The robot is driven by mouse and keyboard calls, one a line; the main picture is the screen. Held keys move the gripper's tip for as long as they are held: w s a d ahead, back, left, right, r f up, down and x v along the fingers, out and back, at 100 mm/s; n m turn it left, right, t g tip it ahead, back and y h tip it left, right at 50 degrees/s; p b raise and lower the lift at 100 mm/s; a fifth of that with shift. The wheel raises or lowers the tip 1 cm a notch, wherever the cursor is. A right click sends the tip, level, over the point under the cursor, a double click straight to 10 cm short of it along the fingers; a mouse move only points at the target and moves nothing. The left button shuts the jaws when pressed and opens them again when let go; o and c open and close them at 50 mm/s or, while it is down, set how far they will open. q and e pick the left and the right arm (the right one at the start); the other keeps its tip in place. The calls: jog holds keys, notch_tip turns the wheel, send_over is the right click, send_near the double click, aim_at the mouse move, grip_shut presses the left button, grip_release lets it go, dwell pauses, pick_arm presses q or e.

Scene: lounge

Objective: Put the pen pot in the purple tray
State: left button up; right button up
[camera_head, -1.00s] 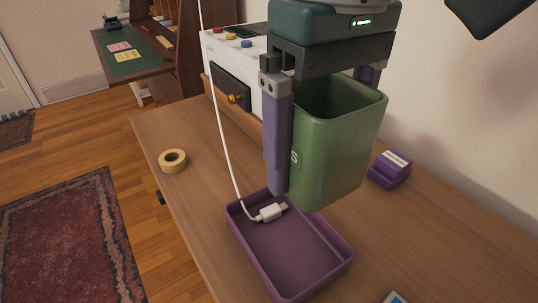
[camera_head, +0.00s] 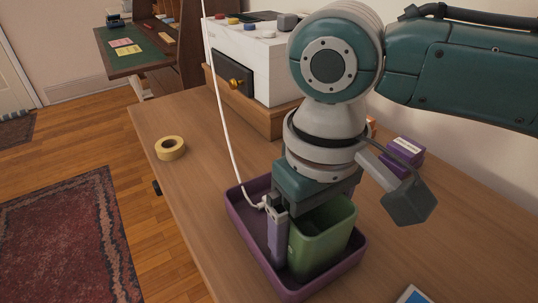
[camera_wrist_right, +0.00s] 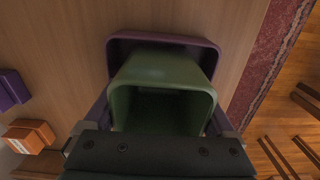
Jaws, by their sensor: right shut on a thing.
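The green pen pot (camera_head: 321,238) stands upright inside the purple tray (camera_head: 243,222), toward its right side. My right gripper (camera_head: 304,242) comes from above and is shut on the pot, one finger showing on the pot's left side. In the right wrist view the open mouth of the pot (camera_wrist_right: 162,100) shows between the fingers, with the tray (camera_wrist_right: 120,48) behind it. Whether the pot's base touches the tray floor is hidden. My left gripper is not in view.
A white cable (camera_head: 232,150) runs down into the tray; its plug is partly hidden by my gripper. A tape roll (camera_head: 170,148) lies left on the table. A purple box (camera_head: 404,152) lies right, and a white machine (camera_head: 246,60) stands behind. The table's left front is clear.

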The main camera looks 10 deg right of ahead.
jog(key=o, duration=1.3)
notch_tip(320, 180, up, 12)
jog(key=p, duration=0.3)
jog(key=shift+r+p, duration=0.1)
jog(key=shift+p, duration=0.25)
